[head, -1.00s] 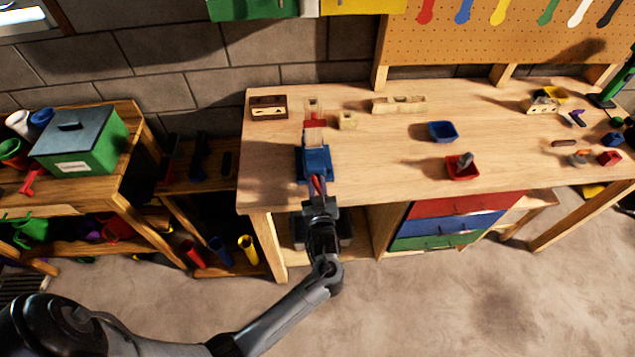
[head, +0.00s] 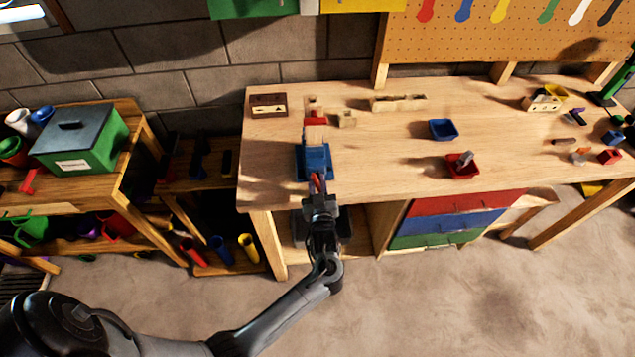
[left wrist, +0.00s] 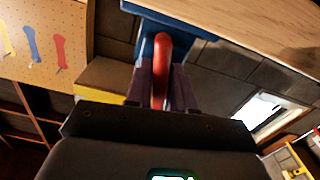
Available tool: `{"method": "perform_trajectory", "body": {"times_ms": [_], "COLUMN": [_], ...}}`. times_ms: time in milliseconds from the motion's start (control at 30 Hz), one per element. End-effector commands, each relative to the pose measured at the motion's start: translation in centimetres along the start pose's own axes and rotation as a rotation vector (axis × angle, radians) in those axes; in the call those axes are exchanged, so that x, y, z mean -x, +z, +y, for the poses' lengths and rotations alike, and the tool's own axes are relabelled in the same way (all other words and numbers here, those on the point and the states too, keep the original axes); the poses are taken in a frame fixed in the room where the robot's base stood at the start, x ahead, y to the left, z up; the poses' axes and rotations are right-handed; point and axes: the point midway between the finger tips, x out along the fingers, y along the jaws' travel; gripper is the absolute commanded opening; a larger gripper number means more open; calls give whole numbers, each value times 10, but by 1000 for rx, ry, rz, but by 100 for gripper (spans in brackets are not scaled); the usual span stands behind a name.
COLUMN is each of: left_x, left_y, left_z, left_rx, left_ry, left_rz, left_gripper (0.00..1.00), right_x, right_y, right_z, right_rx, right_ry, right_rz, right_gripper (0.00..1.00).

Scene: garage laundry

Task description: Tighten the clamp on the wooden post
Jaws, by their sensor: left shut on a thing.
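The clamp is a blue vise (head: 313,165) at the front left edge of the workbench, with a red part (head: 314,115) behind it. A pale wooden post (head: 314,134) stands at the clamp, between the blue body and the red part; I cannot tell how tightly it is held. My left gripper (head: 319,190) is in front of the bench edge, shut on the clamp's red handle. In the left wrist view the red handle (left wrist: 161,62) lies between the two fingers, with the blue clamp body beyond. My right gripper is not in view.
The wooden workbench (head: 385,160) holds small wood blocks (head: 347,118), a blue bin (head: 442,130) and a red bin (head: 463,170). A shelf with a green box (head: 98,150) stands left. Coloured drawers (head: 450,225) sit under the bench. Bench space right of the clamp is clear.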

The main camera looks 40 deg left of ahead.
Motion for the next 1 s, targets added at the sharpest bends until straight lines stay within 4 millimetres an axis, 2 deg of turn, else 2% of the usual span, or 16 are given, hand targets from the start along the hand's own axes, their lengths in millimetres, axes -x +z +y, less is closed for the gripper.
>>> {"method": "perform_trajectory", "body": {"times_ms": [300, 333, 400, 433, 833, 1000], "left_x": [2, 2, 1, 1, 0, 0], "left_y": [-1, -1, -1, -1, 0, 3], "left_z": [2, 2, 2, 2, 0, 0], "left_rx": [2, 2, 2, 2, 4, 54], "left_ry": [4, 4, 3, 3, 1, 1], "left_rz": [2, 2, 1, 1, 0, 1], "left_gripper": [0, 28, 38, 40, 40, 40], "right_x": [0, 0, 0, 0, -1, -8], "right_y": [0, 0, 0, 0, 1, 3], "right_z": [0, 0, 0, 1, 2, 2], "right_rx": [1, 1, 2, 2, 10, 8], "right_ry": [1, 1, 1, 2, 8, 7], "right_rz": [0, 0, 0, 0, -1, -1], "right_gripper": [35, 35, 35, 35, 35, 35]}}
